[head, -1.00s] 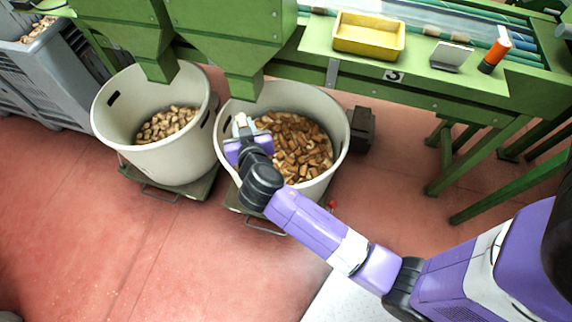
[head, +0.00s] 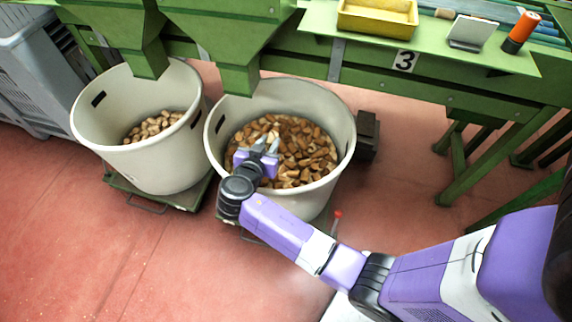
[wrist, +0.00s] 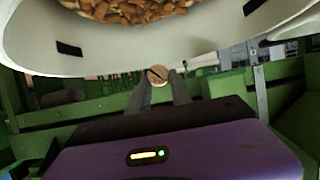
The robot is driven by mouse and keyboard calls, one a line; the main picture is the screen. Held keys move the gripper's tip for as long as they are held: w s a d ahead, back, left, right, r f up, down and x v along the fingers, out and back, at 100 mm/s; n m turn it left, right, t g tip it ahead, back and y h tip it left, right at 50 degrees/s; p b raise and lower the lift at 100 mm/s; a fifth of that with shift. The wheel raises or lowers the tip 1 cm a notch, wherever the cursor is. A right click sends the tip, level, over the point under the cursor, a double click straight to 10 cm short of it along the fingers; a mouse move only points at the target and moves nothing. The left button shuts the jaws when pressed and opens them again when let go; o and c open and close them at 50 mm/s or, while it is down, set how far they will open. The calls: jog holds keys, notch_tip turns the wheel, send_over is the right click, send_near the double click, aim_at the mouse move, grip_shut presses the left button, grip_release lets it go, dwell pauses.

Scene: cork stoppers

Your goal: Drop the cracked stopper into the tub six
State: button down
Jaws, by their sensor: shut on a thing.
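My gripper (head: 267,145) is over the near left part of the right-hand tub (head: 340,112), above the brown corks in it. In the wrist view the fingers (wrist: 159,84) are shut on a round tan stopper (wrist: 158,75) with a dark line across its end face, like a crack. In the head view the held stopper is hard to make out against the corks. A second cream tub (head: 150,170) holding paler corks stands on the left. No number shows on either tub, so I cannot tell which is six.
Green chutes (head: 232,70) hang over both tubs. A grey crate (head: 35,75) is at far left. Red floor is open in front.

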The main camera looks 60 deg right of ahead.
notch_tip(320, 180, down, 4)
jog(key=shift+f+b, duration=0.15)
jog(key=shift+b, duration=0.9)
jog(key=c, duration=1.1)
grip_release()
jog(key=shift+a, duration=0.15)
jog(key=p+v, duration=0.1)
jog(key=v, duration=0.6)
jog(key=shift+s+a, duration=0.1)
jog(key=shift+a, duration=0.15)
